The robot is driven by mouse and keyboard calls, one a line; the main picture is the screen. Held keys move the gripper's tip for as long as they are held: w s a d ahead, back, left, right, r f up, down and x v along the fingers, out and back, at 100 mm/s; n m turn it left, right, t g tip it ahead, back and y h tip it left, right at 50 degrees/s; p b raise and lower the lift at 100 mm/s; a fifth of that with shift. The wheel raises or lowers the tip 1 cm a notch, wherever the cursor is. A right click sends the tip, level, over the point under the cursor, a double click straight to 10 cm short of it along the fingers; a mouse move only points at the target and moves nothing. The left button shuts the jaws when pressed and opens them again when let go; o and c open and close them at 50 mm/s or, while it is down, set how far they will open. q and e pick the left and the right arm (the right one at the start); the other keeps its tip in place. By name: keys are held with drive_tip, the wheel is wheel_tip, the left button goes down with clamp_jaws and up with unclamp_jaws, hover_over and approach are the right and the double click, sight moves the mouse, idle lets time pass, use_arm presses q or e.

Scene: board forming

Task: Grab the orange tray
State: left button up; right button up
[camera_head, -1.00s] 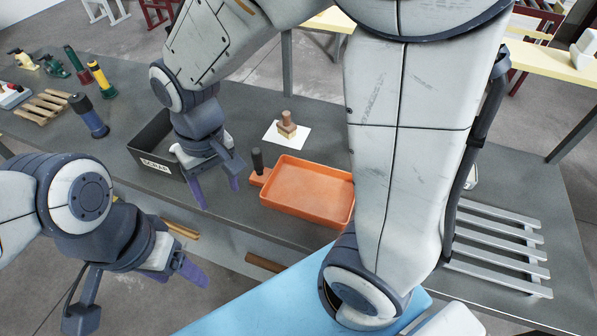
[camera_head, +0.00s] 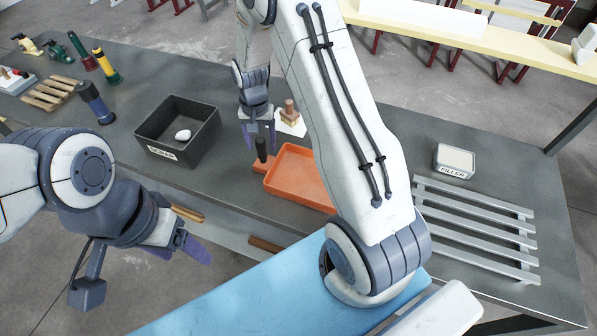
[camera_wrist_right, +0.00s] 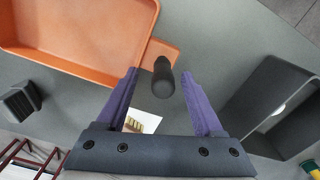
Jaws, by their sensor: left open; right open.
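The orange tray (camera_head: 299,177) lies on the grey bench, partly hidden by my right arm in the head view. Its short side tab carries an upright black handle (camera_head: 261,149). In the right wrist view the tray (camera_wrist_right: 88,35) fills the upper left, and the black handle (camera_wrist_right: 163,78) stands between the two purple fingers. My right gripper (camera_head: 259,135) is open over the handle; it also shows in the right wrist view (camera_wrist_right: 160,95). I cannot tell whether the fingers are level with the handle. My left gripper (camera_head: 178,252) is open and empty, low at the left, in front of the bench.
A black scrap bin (camera_head: 178,138) with a white object inside stands left of the tray. A wooden stamp (camera_head: 289,112) stands on white paper behind it. A filler tub (camera_head: 454,161) and grey slatted rack (camera_head: 480,225) are on the right. A blue surface (camera_head: 240,300) is in front.

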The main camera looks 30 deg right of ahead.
sight(261, 150)
drive_tip(key=f, duration=0.1)
drive_tip(key=f+p, duration=0.1)
drive_tip(key=f, duration=0.1)
drive_tip(key=shift+w+f+p, duration=0.2)
drive_tip(key=shift+w+p, duration=0.05)
drive_tip(key=shift+p, duration=0.05)
drive_tip(key=shift+w+f, duration=0.1)
drive_tip(key=shift+f, duration=0.45)
clamp_jaws()
idle(0.7)
